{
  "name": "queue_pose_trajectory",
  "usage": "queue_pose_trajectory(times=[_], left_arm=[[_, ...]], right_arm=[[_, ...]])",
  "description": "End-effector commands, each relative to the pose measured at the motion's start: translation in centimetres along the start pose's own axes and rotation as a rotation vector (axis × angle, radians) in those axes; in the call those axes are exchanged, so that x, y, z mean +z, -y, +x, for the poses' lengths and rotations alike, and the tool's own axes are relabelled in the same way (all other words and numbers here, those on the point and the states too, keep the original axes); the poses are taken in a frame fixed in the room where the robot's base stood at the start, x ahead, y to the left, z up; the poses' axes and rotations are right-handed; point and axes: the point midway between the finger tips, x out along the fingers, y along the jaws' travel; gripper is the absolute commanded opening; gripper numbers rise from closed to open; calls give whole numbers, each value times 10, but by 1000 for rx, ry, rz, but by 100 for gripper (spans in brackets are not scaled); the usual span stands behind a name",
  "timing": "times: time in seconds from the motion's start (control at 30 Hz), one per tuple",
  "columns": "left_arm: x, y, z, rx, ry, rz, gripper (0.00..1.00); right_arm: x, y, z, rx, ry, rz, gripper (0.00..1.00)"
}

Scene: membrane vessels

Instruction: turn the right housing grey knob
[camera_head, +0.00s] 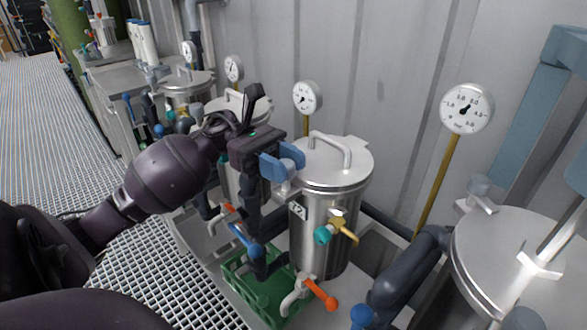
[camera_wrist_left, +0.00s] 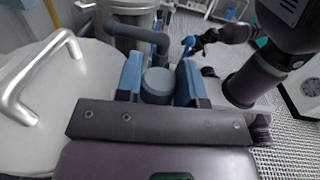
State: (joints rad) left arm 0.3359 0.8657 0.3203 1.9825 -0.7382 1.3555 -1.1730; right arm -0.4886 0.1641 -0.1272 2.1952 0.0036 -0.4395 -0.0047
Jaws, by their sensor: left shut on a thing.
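My left gripper (camera_head: 282,162) reaches over the steel housing (camera_head: 345,215) in the middle of the head view. Its blue fingers are shut on a grey knob beside that housing's lid. The grey knob (camera_wrist_left: 157,85) shows between the two blue fingers (camera_wrist_left: 158,80) in the left wrist view, with the lid (camera_wrist_left: 50,95) to its left. In the head view the fingers mostly hide the knob. Another steel housing (camera_head: 515,265) stands at the far right, with its own grey knob (camera_head: 480,188) untouched.
Round gauges (camera_head: 467,108) on stems stand behind the housings, against a ribbed grey wall (camera_head: 390,60). A teal-and-brass valve (camera_head: 336,232) and an orange-handled valve (camera_head: 320,293) stick out in front. A green crate (camera_head: 262,300) sits below. Grating floor (camera_head: 60,130) is clear at left.

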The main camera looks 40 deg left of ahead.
Motion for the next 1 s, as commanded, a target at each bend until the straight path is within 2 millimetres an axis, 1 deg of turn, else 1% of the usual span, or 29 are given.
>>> queue_pose_trajectory(times=[0.03, 0.07, 0.4, 0.6, 1.0], left_arm=[[-5, -2, 0, -39, -1, -5, 12], [-5, -2, 0, -62, -2, -5, 12], [-2, -1, 0, -251, -1, -3, 12], [-1, -1, 0, -298, 0, -2, 12], [1, 0, 0, -311, 0, 0, 12]], right_arm=[[5, 1, 2, -1, 8, -8, 100], [5, 1, 2, -2, 7, -13, 100], [-2, 4, 6, -5, -20, -44, 100], [-10, 4, 8, -7, -41, -56, 100], [-6, 4, 7, -7, -35, -59, 100]])
